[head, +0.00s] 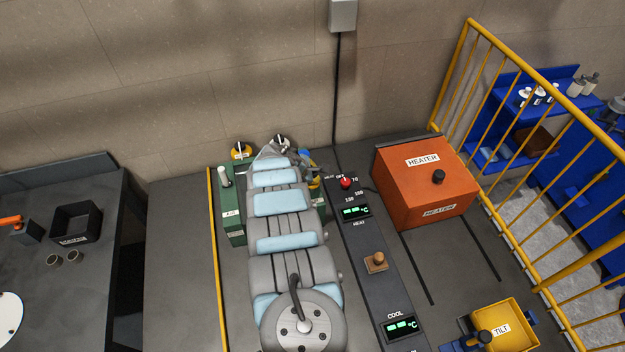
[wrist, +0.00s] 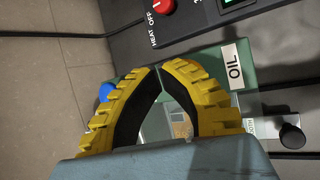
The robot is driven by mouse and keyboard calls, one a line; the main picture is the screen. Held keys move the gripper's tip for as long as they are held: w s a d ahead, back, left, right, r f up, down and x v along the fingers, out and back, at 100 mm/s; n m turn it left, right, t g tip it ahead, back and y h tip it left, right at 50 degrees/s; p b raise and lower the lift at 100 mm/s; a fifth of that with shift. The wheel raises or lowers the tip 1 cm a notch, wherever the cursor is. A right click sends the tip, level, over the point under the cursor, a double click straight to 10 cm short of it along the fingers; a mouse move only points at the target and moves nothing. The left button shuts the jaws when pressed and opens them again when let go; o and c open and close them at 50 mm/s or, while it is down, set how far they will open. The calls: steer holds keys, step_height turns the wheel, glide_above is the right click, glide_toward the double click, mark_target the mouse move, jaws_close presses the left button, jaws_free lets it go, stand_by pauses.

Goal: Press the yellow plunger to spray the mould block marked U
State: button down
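My gripper (wrist: 159,69) has two ridged yellow fingers with black inner faces. In the wrist view they arch together and their tips nearly meet, with nothing seen held. They are over the green station, beside its OIL label (wrist: 233,66). A small pale and brownish patch shows between the fingers, too little to identify. In the head view my arm covers the middle of the green station (head: 233,207), whose AIR side shows at the left. I cannot pick out the yellow plunger for certain. The block marked U is not seen.
A dark control panel with a red knob (head: 345,183) runs right of my arm. A black knob (wrist: 291,135) and a blue round part (wrist: 105,91) lie near my fingers. The orange heater (head: 425,184) and yellow TILT tray (head: 502,328) stand right.

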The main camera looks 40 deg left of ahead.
steer(key=shift+r, duration=0.65)
steer(key=shift+r+p, duration=1.2)
steer(key=shift+r, duration=1.35)
steer(key=shift+f, duration=0.1)
